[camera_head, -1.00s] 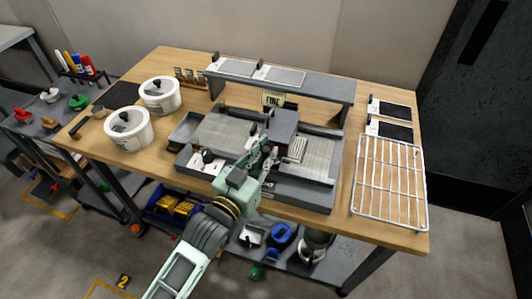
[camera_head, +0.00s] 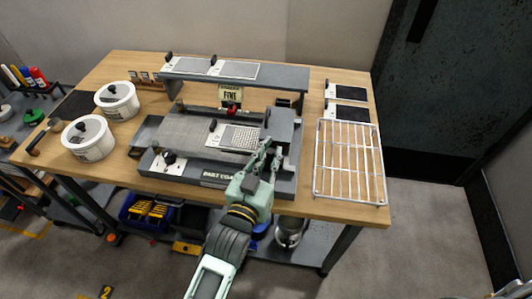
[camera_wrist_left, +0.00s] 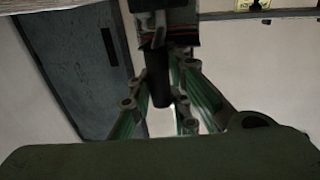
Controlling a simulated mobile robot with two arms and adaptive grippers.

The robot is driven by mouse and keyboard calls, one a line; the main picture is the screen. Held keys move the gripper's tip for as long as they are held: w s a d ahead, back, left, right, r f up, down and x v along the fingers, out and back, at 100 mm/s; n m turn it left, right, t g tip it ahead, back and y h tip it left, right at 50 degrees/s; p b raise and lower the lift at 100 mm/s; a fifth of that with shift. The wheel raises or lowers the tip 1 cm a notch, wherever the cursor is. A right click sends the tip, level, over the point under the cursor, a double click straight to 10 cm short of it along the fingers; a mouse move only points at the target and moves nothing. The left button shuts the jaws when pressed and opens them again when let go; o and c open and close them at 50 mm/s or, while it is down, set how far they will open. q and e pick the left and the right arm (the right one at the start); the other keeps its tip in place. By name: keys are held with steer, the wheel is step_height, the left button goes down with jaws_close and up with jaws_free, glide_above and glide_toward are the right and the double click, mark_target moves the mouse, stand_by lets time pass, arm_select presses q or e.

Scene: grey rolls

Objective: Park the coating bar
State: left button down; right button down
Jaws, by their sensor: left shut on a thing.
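The coating machine (camera_head: 190,185) stands on the wooden table with its grey bed (camera_head: 185,132) facing up. The dark coating bar carriage (camera_head: 282,124) is at the bed's right end. My left gripper (camera_head: 263,153) is at the front of the carriage, shut on its black handle. In the left wrist view the fingers (camera_wrist_left: 172,92) close around this dark upright handle (camera_wrist_left: 158,78). A white gridded panel (camera_head: 240,137) with a black clip lies on the bed, left of the carriage. The fingers hide part of the carriage front.
A raised grey shelf (camera_head: 285,77) with two clipped panels stands behind the machine. A wire rack (camera_head: 349,160) lies to its right, with dark clipped panels (camera_head: 347,92) behind it. Two white lidded pots (camera_head: 88,138) stand at the left. A FINE sign (camera_head: 230,95) is behind the bed.

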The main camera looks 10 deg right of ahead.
arm_select(q)
steer(key=c, duration=1.6)
jaws_free()
steer(key=shift+s+d, duration=0.25)
steer(key=shift+d, duration=0.05)
steer(key=shift+c, duration=0.2)
steer(key=shift+a, duration=0.15)
steer(key=shift+s+a, duration=0.15)
steer(key=v, duration=1.1)
steer(key=shift+s, duration=0.2)
